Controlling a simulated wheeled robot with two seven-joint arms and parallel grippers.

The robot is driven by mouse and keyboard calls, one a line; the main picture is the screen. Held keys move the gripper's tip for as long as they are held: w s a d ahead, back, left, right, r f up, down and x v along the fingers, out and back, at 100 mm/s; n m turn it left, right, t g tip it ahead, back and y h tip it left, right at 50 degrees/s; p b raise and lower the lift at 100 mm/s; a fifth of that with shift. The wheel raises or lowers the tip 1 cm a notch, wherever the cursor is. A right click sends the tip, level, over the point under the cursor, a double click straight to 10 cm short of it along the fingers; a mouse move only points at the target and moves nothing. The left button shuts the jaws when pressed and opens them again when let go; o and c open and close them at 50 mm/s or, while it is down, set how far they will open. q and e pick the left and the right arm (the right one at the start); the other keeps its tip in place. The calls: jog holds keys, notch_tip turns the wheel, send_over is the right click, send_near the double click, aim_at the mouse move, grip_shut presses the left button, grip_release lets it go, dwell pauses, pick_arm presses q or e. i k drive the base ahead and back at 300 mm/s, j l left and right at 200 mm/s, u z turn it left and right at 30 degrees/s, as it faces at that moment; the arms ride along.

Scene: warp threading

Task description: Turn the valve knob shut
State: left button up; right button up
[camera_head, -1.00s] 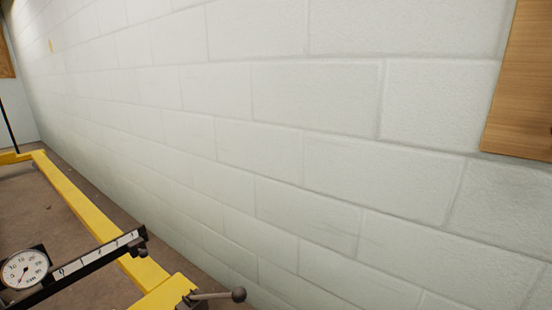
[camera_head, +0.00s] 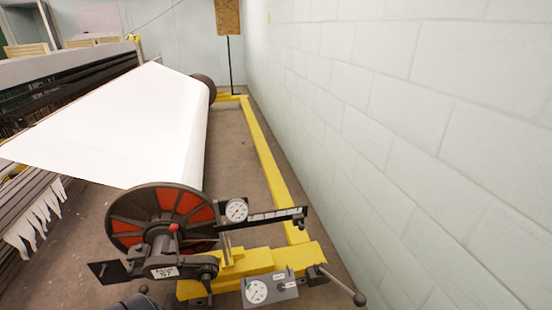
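A grey box (camera_head: 285,293) with a round white gauge (camera_head: 257,291) sits on the yellow frame at the bottom centre. A small dark knob or fitting (camera_head: 281,288) shows on the box to the right of the gauge; it is too small to tell whether it is the valve knob or how it is turned. A lever with a dark ball end (camera_head: 359,299) sticks out to the right of the box. I cannot make out either gripper. A dark shape at the bottom left edge is cut off, and I cannot tell what it is.
A large roll of white cloth (camera_head: 130,130) with a red-and-black end wheel (camera_head: 125,222) stands at the left. A scale arm with a second gauge (camera_head: 237,210) extends right. A yellow floor frame (camera_head: 265,150) runs along the pale block wall (camera_head: 430,150).

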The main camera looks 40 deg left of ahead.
aim_at(281, 288)
jog(key=u, duration=1.55)
